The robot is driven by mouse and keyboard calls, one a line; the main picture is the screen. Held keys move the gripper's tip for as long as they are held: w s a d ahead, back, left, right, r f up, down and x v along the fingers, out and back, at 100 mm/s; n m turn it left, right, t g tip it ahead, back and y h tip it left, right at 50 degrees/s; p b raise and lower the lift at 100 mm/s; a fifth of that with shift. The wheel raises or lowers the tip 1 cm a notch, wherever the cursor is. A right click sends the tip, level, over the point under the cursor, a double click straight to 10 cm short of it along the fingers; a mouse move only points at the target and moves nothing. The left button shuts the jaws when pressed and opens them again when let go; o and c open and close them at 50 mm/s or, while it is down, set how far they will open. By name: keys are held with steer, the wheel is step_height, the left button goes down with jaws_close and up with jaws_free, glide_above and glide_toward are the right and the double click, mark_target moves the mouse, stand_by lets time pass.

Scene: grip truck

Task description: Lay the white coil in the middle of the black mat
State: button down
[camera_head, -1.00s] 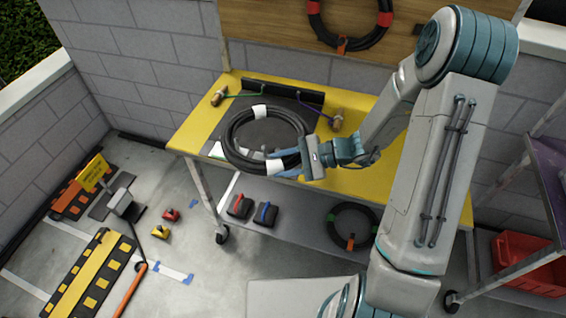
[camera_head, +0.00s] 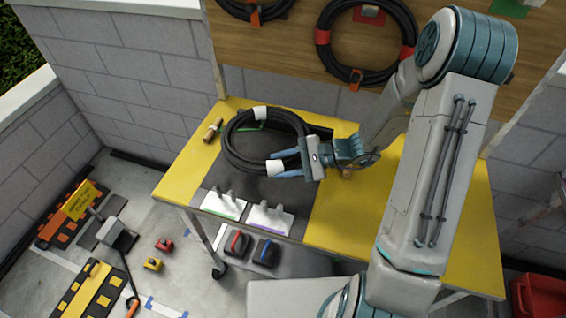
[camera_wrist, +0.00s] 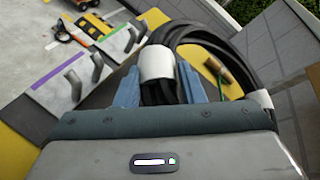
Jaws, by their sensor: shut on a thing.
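The white coil is a black cable loop with white bands (camera_head: 245,155); it also shows in the wrist view (camera_wrist: 190,38). My gripper (camera_head: 288,162) is shut on the coil at a white band (camera_wrist: 157,63), with a blue finger on each side of it. The coil appears held above the table, over the back part of the black mat (camera_head: 285,193); the exact height is hard to tell. The mat lies on the yellow table (camera_head: 350,215), and its back part is hidden by the coil.
Two white plates with upright grey pegs, one with a green edge (camera_head: 222,205) and one with a purple edge (camera_head: 270,218), stand along the mat's front. A brown-handled thing (camera_head: 213,130) lies at the table's left. Black coils (camera_head: 323,45) hang on the back board. The table's right side is clear.

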mark_target(284, 192)
steer(key=shift+f+b, duration=2.65)
steer(key=shift+f, duration=1.75)
steer(key=c, duration=0.9)
jaws_free()
steer(key=shift+s, duration=0.1)
steer(key=shift+o, duration=0.2)
steer(key=shift+f, duration=0.1)
steer(key=shift+s+d+f, duration=0.1)
steer(key=v, duration=0.4)
steer(key=b+v, duration=0.1)
steer(key=v, duration=0.8)
steer(key=shift+d+r+b, duration=0.3)
steer(key=shift+r+b, duration=0.1)
